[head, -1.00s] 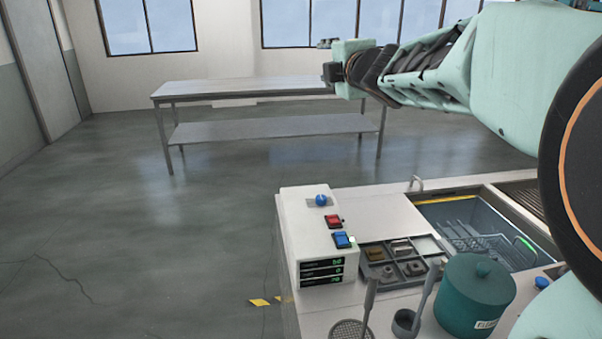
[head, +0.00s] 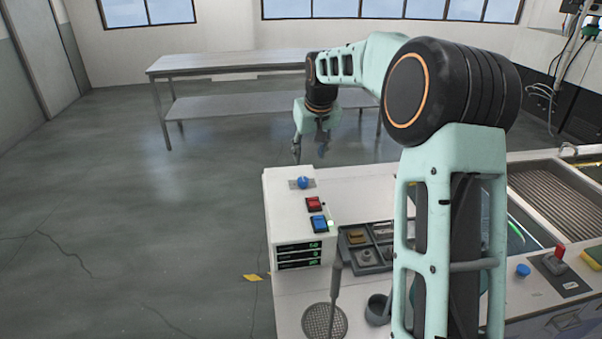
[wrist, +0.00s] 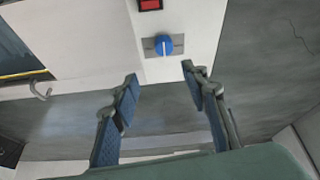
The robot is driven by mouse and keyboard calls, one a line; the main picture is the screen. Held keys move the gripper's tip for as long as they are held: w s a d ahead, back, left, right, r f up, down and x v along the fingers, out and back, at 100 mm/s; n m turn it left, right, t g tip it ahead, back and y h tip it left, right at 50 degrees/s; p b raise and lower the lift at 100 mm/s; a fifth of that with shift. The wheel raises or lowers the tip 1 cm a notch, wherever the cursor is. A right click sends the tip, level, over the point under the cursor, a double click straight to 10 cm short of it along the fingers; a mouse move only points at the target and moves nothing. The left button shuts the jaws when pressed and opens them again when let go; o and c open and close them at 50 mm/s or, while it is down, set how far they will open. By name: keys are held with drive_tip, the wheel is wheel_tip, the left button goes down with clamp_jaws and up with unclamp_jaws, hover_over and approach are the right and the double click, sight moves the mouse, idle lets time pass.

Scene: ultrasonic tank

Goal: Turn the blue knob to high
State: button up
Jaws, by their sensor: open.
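The blue knob (head: 303,183) sits on a grey plate at the far end of the white control box (head: 290,215). In the wrist view the blue knob (wrist: 164,44) shows a pale pointer line on its face, and lies ahead of the fingertips, roughly between their lines. My gripper (head: 311,150) hangs fingers down just beyond the box's far end. In the wrist view my gripper (wrist: 159,72) is open and empty, with its two blue-padded fingers apart and not touching the knob. No scale marks for high are readable.
A red switch (head: 314,204) and a blue switch (head: 319,224) sit nearer on the same box, above a digital display (head: 299,255). A parts tray (head: 365,252) is beside it. My arm hides much of the tank. A metal table (head: 230,65) stands behind.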

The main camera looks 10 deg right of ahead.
sight(303, 179)
drive_tip(key=x, duration=0.7)
drive_tip(key=p+x, duration=0.1)
drive_tip(key=x, duration=0.3)
drive_tip(key=shift+s+a+f, duration=0.2)
drive_tip(key=shift+s+a, duration=0.2)
drive_tip(key=shift+c, duration=0.2)
clamp_jaws()
